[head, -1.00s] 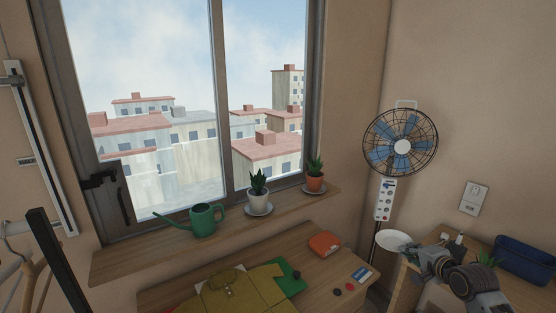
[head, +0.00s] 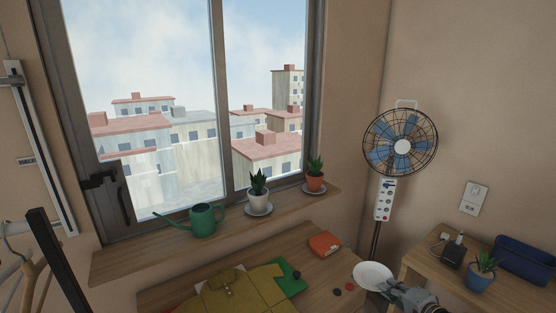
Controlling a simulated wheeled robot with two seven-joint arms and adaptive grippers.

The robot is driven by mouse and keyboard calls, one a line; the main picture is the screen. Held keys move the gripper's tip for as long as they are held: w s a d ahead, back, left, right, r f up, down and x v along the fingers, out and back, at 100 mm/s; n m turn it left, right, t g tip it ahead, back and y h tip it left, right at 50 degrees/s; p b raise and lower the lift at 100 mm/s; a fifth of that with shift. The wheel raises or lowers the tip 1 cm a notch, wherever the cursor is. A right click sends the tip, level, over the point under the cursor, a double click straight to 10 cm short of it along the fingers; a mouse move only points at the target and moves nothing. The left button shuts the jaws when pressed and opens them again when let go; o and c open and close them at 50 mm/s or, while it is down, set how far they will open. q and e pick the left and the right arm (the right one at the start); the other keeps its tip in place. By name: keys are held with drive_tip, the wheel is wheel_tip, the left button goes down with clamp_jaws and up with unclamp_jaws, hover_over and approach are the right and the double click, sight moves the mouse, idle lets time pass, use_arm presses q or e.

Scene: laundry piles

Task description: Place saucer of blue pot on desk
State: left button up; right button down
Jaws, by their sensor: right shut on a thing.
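A white saucer (head: 373,276) is held by its right side in my right gripper (head: 392,287), which comes in from the bottom right. The saucer appears over the right end of the wooden desk (head: 318,270); its height above the desk is hard to tell. The blue pot (head: 480,281) with a spiky green plant stands on the wooden side table (head: 432,262) at the right. My left gripper is out of view.
A black adapter (head: 452,255) and a navy case (head: 524,260) are on the side table. A fan (head: 401,146) stands behind.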

drive_tip(key=a+f+m+h, duration=0.1)
drive_tip(key=a+m+h, duration=0.1)
drive_tip(key=a, duration=0.9)
drive_tip(key=shift+s+a+f+m+h, duration=0.15)
drive_tip(key=shift+s+m+h, duration=0.2)
drive_tip(key=shift+h, duration=0.15)
idle(0.7)
idle(0.5)
